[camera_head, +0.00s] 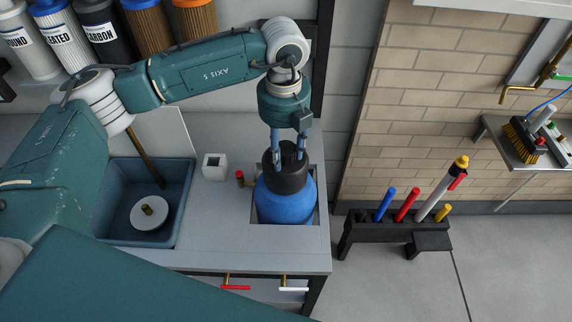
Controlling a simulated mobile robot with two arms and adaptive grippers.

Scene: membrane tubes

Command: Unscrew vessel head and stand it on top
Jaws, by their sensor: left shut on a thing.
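The vessel is a blue tank (285,203) standing upright in a square recess at the right end of the grey counter. Its black head (286,176) is on top of it. My left gripper (290,162) comes down from above and is shut on the black head, with a finger on either side. I cannot tell whether the head is still threaded into the tank or loose. My right gripper is not in view.
A blue-grey basin (182,215) holds a white disc (149,213) with a rod beside it. A small white box (214,166) and a red-capped fitting (240,178) stand left of the tank. A black rack (378,228) holds coloured tubes on the floor at right.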

